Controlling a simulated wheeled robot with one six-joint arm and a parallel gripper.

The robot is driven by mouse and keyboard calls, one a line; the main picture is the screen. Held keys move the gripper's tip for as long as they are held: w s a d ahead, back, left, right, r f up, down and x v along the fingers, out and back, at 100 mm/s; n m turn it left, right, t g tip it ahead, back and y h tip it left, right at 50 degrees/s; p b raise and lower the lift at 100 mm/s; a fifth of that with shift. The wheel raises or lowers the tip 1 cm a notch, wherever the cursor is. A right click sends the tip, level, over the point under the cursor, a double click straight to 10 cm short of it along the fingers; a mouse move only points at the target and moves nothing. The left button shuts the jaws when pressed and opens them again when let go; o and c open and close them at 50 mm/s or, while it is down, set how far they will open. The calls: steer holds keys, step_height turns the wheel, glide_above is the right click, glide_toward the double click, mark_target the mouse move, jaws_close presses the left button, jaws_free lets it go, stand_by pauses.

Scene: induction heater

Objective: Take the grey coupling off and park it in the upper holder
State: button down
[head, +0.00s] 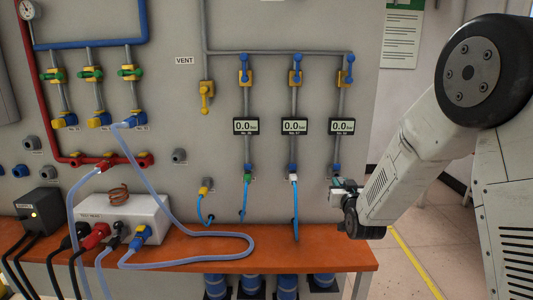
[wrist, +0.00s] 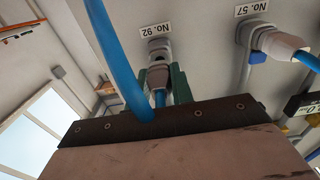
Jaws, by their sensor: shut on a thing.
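In the wrist view the grey coupling (wrist: 158,75) sits at the fitting marked No. 92 (wrist: 155,30), with a blue hose on it. The green fingers of my gripper (wrist: 165,88) are shut around the coupling. In the head view my gripper (head: 343,186) is at the lower end of the rightmost gauge line, and the coupling is mostly hidden there. I cannot tell whether the coupling is fully seated. Grey round fittings (head: 180,156) show on the panel; I cannot tell which is the upper holder.
A white-coupled hose (head: 293,178) hangs at No. 57, left of my gripper. A green coupling (head: 247,177) and a yellow one (head: 205,187) are further left. The orange bench (head: 330,255) carries a white box (head: 150,212) and hoses. The floor is open at right.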

steer(key=shift+s, duration=2)
